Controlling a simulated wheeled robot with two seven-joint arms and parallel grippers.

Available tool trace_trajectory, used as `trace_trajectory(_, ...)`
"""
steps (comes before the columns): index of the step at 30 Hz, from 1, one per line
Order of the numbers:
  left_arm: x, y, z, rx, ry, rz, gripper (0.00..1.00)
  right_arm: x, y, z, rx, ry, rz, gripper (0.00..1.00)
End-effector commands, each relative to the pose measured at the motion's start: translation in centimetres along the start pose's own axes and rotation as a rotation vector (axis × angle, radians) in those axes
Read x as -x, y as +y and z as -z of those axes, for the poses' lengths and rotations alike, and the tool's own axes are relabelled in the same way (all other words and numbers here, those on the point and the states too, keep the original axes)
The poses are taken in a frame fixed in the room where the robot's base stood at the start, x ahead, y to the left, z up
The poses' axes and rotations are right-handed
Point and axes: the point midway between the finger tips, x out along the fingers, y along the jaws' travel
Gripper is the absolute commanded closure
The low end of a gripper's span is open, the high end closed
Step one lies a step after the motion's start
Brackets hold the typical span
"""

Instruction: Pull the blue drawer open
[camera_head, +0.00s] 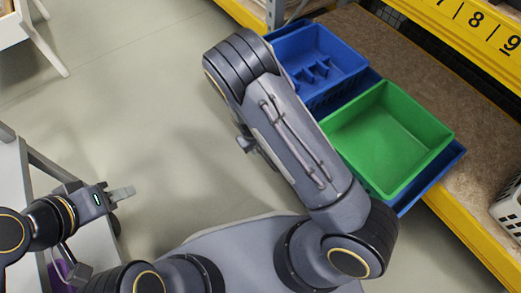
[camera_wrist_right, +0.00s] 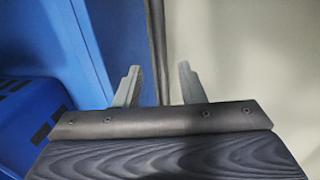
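In the head view, a blue bin (camera_head: 345,52) with dividers inside sits at the back of the shelf. A second blue container (camera_head: 444,172) shows under a green bin (camera_head: 388,132). I cannot tell which is the drawer. In the right wrist view, a blue wall (camera_wrist_right: 75,40) and a slotted blue panel (camera_wrist_right: 28,120) are on the left. My right gripper (camera_wrist_right: 157,88) is open and empty, its fingers to the right of the blue wall. My right arm hides part of the containers in the head view. My left gripper (camera_head: 125,193) is at the left, away from the shelf; its opening is unclear.
A shelf with a brown board (camera_head: 400,62) and yellow beams (camera_head: 468,235) runs along the right. A white basket (camera_head: 508,212) stands at its right end. A dark upright strip (camera_wrist_right: 157,35) shows beyond the right fingers. The grey floor (camera_head: 150,90) is clear.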

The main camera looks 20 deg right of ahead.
Motion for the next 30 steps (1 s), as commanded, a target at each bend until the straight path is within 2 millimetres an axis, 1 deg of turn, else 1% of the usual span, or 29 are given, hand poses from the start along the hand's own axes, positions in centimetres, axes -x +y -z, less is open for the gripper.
trace_trajectory(1,-0.5,-0.2,-0.2,0.000,0.000,0.000,0.64,-1.0,-0.1,-0.1,0.000,-0.003,0.000,0.64)
trace_trajectory(4,-0.7,-0.3,-0.4,0.000,0.000,0.000,0.64,-1.9,0.0,-0.1,0.000,-0.002,0.000,0.64)
trace_trajectory(8,-0.8,-0.4,-0.4,0.000,0.000,0.000,0.64,-2.3,0.0,0.0,0.002,-0.001,0.000,0.64)
trace_trajectory(14,-0.8,-0.3,-0.4,0.000,0.000,0.000,0.64,-2.2,0.0,0.0,0.003,-0.001,0.000,0.64)
trace_trajectory(15,-0.8,-0.3,-0.4,0.000,0.000,0.000,0.64,-2.2,0.0,0.0,0.003,-0.001,0.000,0.65)
trace_trajectory(16,-0.8,-0.3,-0.4,0.000,0.000,0.000,0.64,-2.2,0.0,0.0,0.003,-0.001,0.000,0.69)
trace_trajectory(23,-0.8,-0.3,-0.4,0.000,0.000,0.000,0.64,-2.2,0.0,0.0,0.003,-0.002,0.000,0.99)
trace_trajectory(30,-0.8,-0.3,-0.4,0.000,0.000,0.000,0.64,-2.2,0.0,-0.1,0.003,-0.002,0.000,1.00)
